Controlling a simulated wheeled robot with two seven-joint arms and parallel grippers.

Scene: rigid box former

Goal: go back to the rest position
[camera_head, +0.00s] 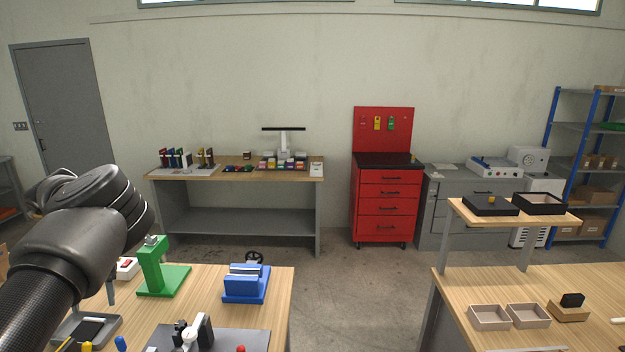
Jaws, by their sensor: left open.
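My left arm comes in from the lower left, with its dark, rounded links over the left end of the near workbench (275,310). Only a small grey part of my left gripper (111,292) shows below the links, next to the green stand (152,270); the arm hides most of it. The gripper is open, and I see nothing held in it. My right gripper is not in view.
A blue fixture (246,284), a grey tray (108,328) and a dark plate (255,340) with a clamp-like device are on the near bench. A right bench (480,290) carries open boxes (489,317) and a raised shelf (470,217). Floor between the benches is clear.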

